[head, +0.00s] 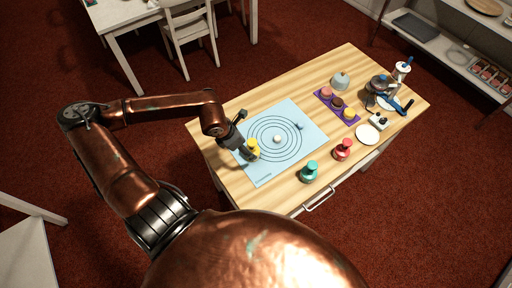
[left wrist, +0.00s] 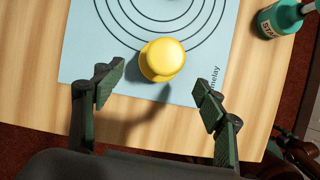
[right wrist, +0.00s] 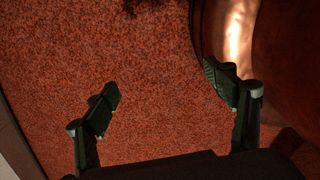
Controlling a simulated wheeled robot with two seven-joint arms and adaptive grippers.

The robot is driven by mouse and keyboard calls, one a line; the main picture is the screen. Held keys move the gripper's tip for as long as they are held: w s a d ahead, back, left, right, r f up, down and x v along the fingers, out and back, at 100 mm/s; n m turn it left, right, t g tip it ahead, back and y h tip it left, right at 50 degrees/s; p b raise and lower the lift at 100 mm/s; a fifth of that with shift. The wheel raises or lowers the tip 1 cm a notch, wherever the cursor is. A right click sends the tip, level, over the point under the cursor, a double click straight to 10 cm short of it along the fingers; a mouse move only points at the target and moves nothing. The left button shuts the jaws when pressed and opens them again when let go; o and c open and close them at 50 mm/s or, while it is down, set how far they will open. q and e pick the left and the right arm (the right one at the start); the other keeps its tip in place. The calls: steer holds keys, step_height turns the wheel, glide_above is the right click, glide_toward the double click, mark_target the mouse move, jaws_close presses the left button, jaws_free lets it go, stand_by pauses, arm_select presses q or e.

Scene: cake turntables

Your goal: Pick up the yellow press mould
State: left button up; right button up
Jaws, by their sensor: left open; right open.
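The yellow press mould (head: 253,146) stands on the light blue mat (head: 262,172), at the left part of its printed rings. In the left wrist view the yellow press mould (left wrist: 162,60) is seen from above, just beyond the fingertips and roughly centred between them. My left gripper (head: 242,150) is open and empty beside the mould. Its two fingers (left wrist: 153,85) are spread wide in the left wrist view. My right gripper (right wrist: 165,88) is open and empty over the red carpet, away from the table.
A teal bottle-like mould (head: 309,172) and a red one (head: 343,149) stand right of the mat. A small pale round piece (head: 277,139) sits at the rings' centre. A purple tray (head: 337,106) with cakes, a white plate (head: 367,134) and a turntable stand (head: 379,85) lie farther right.

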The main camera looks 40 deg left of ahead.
mark_target(249, 149)
arm_select(q)
steer(key=shift+x, duration=0.9)
steer(key=shift+w+d+f, duration=0.1)
steer(key=shift+w+f, duration=0.05)
steer(key=shift+f, duration=0.1)
steer(key=b+x, duration=0.1)
steer(key=x, duration=0.3)
steer(key=shift+w+f, duration=0.3)
steer(key=shift+f, duration=0.3)
steer(key=shift+c, duration=0.7)
steer(key=c, duration=1.2)
arm_select(e)
steer(key=shift+w+f, duration=0.45)
steer(key=shift+w, duration=0.1)
